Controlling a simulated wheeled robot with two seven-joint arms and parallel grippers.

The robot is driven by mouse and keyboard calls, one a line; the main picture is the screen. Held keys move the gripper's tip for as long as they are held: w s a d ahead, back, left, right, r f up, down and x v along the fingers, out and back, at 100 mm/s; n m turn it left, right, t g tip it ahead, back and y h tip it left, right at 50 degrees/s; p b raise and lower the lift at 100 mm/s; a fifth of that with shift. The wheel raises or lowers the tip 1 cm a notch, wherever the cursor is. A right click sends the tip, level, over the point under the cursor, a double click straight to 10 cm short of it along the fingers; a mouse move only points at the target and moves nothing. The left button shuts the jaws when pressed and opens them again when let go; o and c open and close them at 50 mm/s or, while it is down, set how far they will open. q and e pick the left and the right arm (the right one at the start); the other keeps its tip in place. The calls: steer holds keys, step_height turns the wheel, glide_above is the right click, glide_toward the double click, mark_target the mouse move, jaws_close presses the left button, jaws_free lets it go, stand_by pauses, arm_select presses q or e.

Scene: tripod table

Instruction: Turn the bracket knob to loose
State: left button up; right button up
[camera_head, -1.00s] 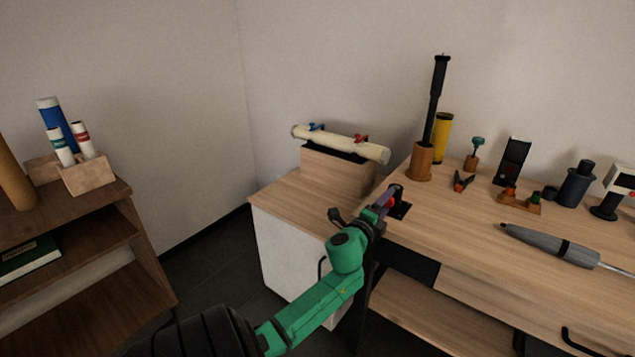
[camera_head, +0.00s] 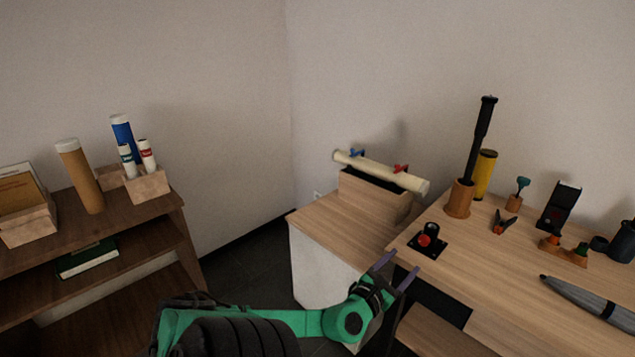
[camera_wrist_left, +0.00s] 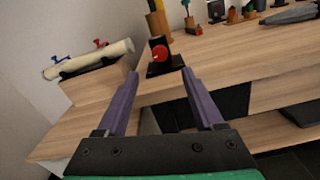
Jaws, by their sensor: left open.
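The bracket knob (camera_head: 424,240) is red and sits on a small black bracket (camera_head: 434,250) with a flat base, near the left end of the wooden table. In the left wrist view the red knob (camera_wrist_left: 159,53) faces me, ahead of the fingertips and between their lines. My left gripper (camera_head: 399,269) is open and empty, with two purple fingers apart. It is in front of the table edge, short of the knob and not touching it. The left wrist view shows the gripper (camera_wrist_left: 160,80) from behind. My right gripper is not in view.
A wooden holder (camera_head: 459,198) with a black pole stands behind the bracket, beside a yellow cylinder (camera_head: 484,174). A rolled tube (camera_head: 380,172) rests on a box at left. The table around the bracket is clear.

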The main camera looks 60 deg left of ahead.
arm_select(q)
steer(key=s+a+f+n+g+y+p, duration=0.1)
steer(key=s+a+f+n+g, duration=0.35)
steer(key=f, duration=0.35)
steer(key=s+a+f+n+g+y+p, duration=0.1)
steer(key=s+a+f+n+g, duration=0.2)
steer(key=s+f+n, duration=0.4)
steer(key=s+d+f+n+g+h+p, duration=0.2)
steer(key=s+f+n+g, duration=0.2)
steer(key=f, duration=1)
steer(key=s+n, duration=0.3)
steer(key=s, duration=0.1)
steer(key=shift+s+f+n, duration=0.2)
steer(key=shift+f+n, duration=0.1)
steer(key=shift+n, duration=0.05)
steer(key=shift+d+f+g, duration=0.1)
steer(key=shift+d+g, duration=0.05)
steer(key=shift+g, duration=0.1)
